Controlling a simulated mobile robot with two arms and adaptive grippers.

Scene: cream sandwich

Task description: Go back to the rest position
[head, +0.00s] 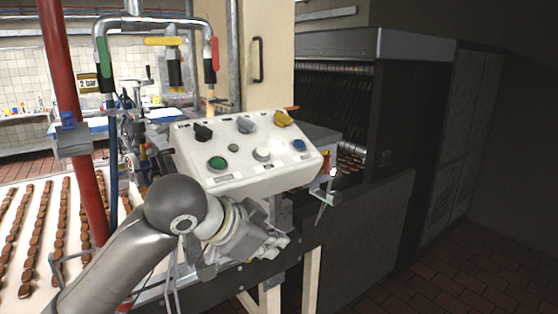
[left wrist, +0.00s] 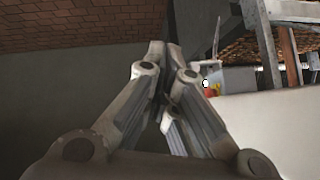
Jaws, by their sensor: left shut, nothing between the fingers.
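My left gripper (head: 280,243) is in the head view, at the end of my grey arm that comes in from the lower left. It is just below the lower edge of the white control box (head: 235,185), apart from its buttons. In the left wrist view the fingers of my left gripper (left wrist: 165,72) are closed together with nothing between them. My right gripper is not in either view.
A conveyor with rows of brown biscuits (head: 32,240) lies on the left. A red pipe (head: 75,120) stands upright beside it. A dark machine (head: 385,150) with an opening fills the right of the middle. Brick-coloured floor (head: 450,260) is clear at the lower right.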

